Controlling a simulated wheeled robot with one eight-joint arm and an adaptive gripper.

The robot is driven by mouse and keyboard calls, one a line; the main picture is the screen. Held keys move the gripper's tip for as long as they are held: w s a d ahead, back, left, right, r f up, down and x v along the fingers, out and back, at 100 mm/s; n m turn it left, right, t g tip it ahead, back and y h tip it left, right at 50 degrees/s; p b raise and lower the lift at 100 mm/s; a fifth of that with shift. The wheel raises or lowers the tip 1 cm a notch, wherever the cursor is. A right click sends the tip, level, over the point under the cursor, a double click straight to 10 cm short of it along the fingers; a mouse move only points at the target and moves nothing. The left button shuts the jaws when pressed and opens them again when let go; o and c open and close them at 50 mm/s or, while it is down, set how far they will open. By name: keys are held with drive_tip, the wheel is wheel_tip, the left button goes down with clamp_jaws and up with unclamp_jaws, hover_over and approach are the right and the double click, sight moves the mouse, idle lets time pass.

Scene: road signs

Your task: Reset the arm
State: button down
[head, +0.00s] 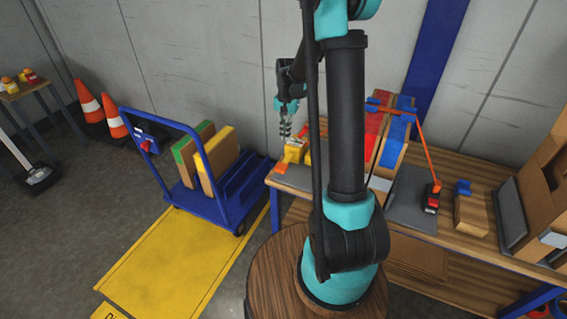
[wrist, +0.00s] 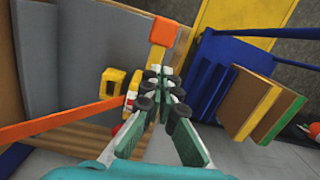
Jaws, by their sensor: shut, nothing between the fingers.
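My gripper (head: 286,131) hangs pointing down above the left end of the wooden workbench (head: 455,270) in the head view. An orange block (wrist: 163,33) lies beyond the fingertips. In the head view the yellow object (head: 293,150) shows just below the fingers; I cannot tell the exact gap.
A blue cart (head: 228,205) holding upright boards (head: 216,160) stands left of the bench, beside yellow floor marking (head: 155,265). An orange bar (head: 423,155) rises over the bench. Cardboard boxes (head: 545,190) crowd its right end. Traffic cones (head: 90,108) stand by the wall.

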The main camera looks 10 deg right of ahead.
drive_tip(key=shift+s, duration=0.1)
drive_tip(key=s+d+r+n+t, duration=0.2)
drive_tip(key=s+n+t, duration=0.3)
drive_tip(key=s, duration=1.9)
drive_tip(key=shift+s+d+n+h, duration=0.2)
drive_tip(key=shift+s+n+h, duration=0.15)
drive_tip(key=shift+n, duration=0.15)
drive_tip(key=shift+r, duration=0.1)
